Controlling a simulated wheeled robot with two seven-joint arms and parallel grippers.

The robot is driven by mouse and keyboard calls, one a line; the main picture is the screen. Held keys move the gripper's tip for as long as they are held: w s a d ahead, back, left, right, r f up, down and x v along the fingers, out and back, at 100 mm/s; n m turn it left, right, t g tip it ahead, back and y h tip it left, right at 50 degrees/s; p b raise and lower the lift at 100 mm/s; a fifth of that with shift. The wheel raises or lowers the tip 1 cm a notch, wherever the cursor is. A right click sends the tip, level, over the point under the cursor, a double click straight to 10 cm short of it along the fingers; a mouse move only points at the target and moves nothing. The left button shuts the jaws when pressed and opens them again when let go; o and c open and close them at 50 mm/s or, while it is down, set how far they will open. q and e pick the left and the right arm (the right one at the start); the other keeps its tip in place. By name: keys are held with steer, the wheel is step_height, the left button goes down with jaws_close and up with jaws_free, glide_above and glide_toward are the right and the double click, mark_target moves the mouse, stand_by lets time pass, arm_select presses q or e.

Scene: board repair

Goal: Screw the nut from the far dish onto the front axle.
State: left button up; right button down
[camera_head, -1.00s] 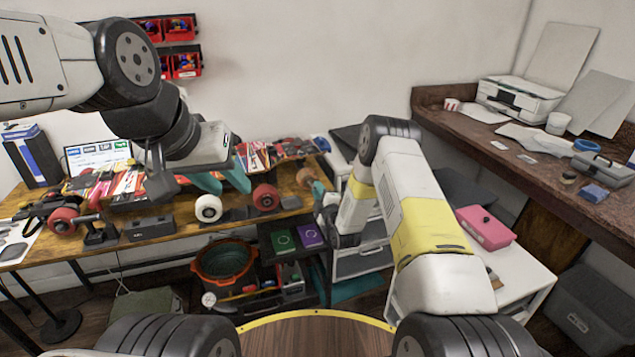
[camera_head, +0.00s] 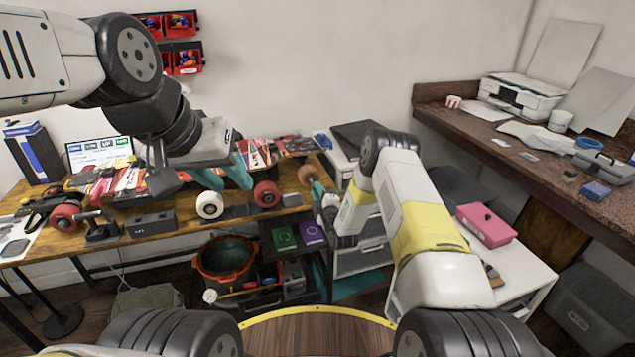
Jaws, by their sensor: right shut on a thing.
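My right gripper (camera_head: 318,189) is at the right end of the bench, close beside the tan wheel. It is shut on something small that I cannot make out. The nut, the far dish and the front axle's end cannot be told apart at this size.
An orange bucket (camera_head: 224,260) is below. A white cabinet carries a pink box (camera_head: 486,225) at the right. Red bins (camera_head: 186,62) hang on the wall.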

steer(key=shift+w, duration=0.1)
stand_by(0.7)
steer(key=shift+w+a, duration=0.15)
steer(key=shift+w, duration=0.25)
stand_by(1.0)
steer(key=shift+w+a, duration=0.25)
steer(key=shift+w, duration=0.35)
steer(key=shift+w, duration=0.15)
stand_by(0.7)
steer(key=shift+w+a, duration=0.15)
steer(key=shift+w, duration=0.2)
steer(key=shift+w+a, duration=0.1)
steer(key=shift+w, duration=0.25)
stand_by(2.0)
stand_by(0.3)
